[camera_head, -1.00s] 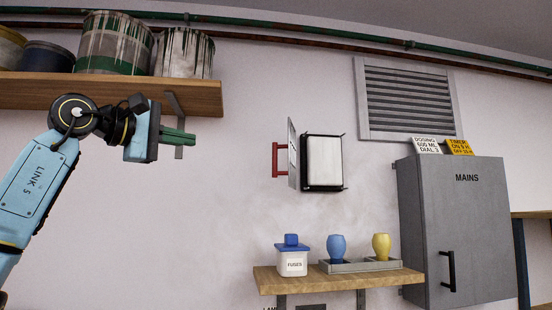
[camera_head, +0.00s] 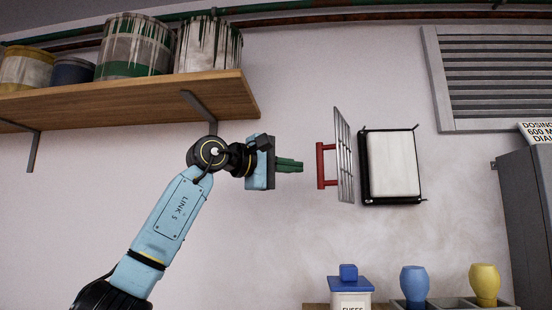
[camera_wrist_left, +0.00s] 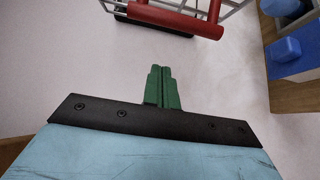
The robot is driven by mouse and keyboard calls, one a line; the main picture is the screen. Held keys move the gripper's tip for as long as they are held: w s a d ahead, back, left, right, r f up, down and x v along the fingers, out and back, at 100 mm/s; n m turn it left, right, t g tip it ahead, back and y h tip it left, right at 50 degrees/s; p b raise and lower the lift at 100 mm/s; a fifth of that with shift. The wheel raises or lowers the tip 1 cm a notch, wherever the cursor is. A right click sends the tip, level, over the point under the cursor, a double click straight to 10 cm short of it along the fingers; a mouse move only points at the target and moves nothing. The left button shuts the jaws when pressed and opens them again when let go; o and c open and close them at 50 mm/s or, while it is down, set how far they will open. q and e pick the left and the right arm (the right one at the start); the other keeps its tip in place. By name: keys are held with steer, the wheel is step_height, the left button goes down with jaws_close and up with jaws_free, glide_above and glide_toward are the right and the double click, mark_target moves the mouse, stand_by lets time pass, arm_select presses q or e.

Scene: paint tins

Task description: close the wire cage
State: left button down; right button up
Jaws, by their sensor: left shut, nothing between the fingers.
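The wire cage door (camera_head: 345,155) stands swung open on the wall, seen nearly edge-on, with a red handle (camera_head: 322,165) on its left side. To its right is the white panel (camera_head: 392,163) in a black frame. My left gripper (camera_head: 300,166) is shut and empty, its green fingertips a short gap left of the red handle and at about its height. In the left wrist view the green fingers (camera_wrist_left: 163,88) are together, and the red handle (camera_wrist_left: 178,20) and cage wires lie beyond them at the top. My right gripper is not in view.
A wooden shelf (camera_head: 130,98) with several paint tins is above my left arm. Below the cage, a white fuse box with blue lid (camera_head: 348,285), a blue jar (camera_head: 414,284) and a yellow jar (camera_head: 485,283) stand along a lower shelf. A grey cabinet (camera_head: 530,205) is at right.

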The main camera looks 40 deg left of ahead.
arm_select(q)
steer(key=d, duration=0.4)
steer(key=shift+w, duration=0.1)
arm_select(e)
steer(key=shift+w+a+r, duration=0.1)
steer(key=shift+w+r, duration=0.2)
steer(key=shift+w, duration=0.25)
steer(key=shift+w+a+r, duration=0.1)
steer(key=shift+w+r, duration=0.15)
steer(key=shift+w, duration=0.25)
arm_select(q)
steer(key=shift+d, duration=0.1)
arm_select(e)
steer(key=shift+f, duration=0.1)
